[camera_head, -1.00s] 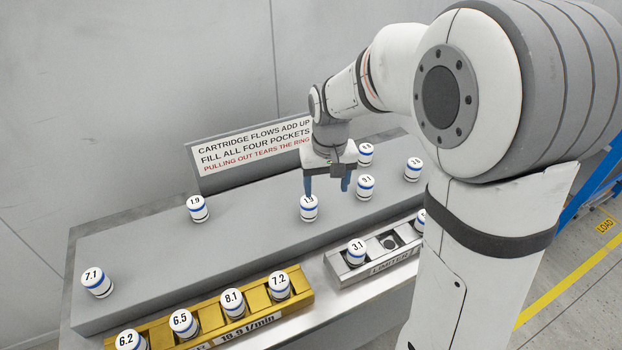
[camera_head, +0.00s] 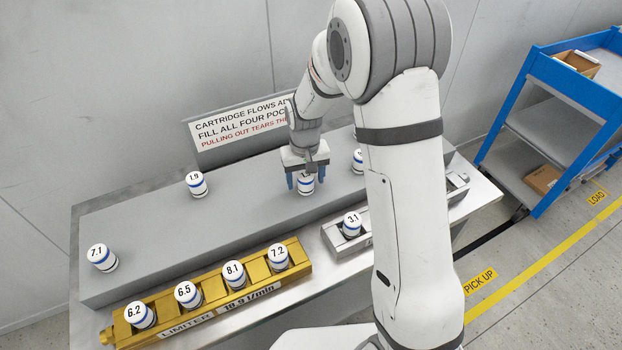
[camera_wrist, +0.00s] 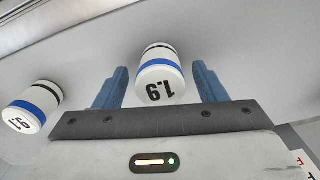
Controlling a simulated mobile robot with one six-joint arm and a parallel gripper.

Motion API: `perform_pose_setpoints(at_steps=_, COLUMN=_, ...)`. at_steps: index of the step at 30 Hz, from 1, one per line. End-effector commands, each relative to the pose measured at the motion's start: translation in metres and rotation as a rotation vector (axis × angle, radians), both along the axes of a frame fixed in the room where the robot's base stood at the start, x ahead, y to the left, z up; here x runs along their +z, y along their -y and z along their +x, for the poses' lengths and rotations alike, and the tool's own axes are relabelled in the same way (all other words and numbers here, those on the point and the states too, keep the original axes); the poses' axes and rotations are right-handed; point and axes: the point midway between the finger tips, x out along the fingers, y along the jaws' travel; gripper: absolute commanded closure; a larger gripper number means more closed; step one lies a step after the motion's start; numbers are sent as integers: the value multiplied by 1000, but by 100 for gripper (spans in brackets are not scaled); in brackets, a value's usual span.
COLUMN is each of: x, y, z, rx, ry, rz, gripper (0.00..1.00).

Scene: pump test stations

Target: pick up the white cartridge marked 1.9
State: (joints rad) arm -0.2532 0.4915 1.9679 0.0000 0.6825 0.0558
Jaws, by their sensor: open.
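Two white cartridges with blue bands are marked 1.9. One (camera_head: 197,184) stands alone at the back left of the grey raised shelf (camera_head: 240,205). The other (camera_head: 305,186) stands on the shelf at my gripper (camera_head: 305,181). In the wrist view this second cartridge (camera_wrist: 160,74) lies between the two blue fingers of my gripper (camera_wrist: 160,68), with a gap on each side. The gripper is open and holds nothing. How far down the fingers reach along the cartridge is hard to tell.
A cartridge marked 7.1 (camera_head: 102,257) stands at the shelf's left. A gold limiter rack (camera_head: 210,303) holds several cartridges in front. A silver rack (camera_head: 332,240) holds one marked 3.1 (camera_head: 352,224). Another cartridge (camera_wrist: 34,105) stands near my gripper. A blue cart (camera_head: 520,130) is at right.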

Motion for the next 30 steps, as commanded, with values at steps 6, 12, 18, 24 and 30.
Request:
perform_pose_setpoints(at_steps=6, x=-6, y=0, z=0, rx=0, ry=0, rz=0, gripper=35)
perform_pose_setpoints(at_steps=12, x=-6, y=0, z=0, rx=1, ry=0, rz=0, gripper=44)
perform_pose_setpoints(at_steps=18, x=-6, y=-1, z=0, rx=1, ry=0, rz=0, gripper=61)
perform_pose_setpoints(at_steps=24, x=-6, y=-1, z=0, rx=2, ry=0, rz=0, gripper=77)
perform_pose_setpoints(at_steps=30, x=-6, y=-1, z=0, rx=2, ry=1, rz=0, gripper=87)
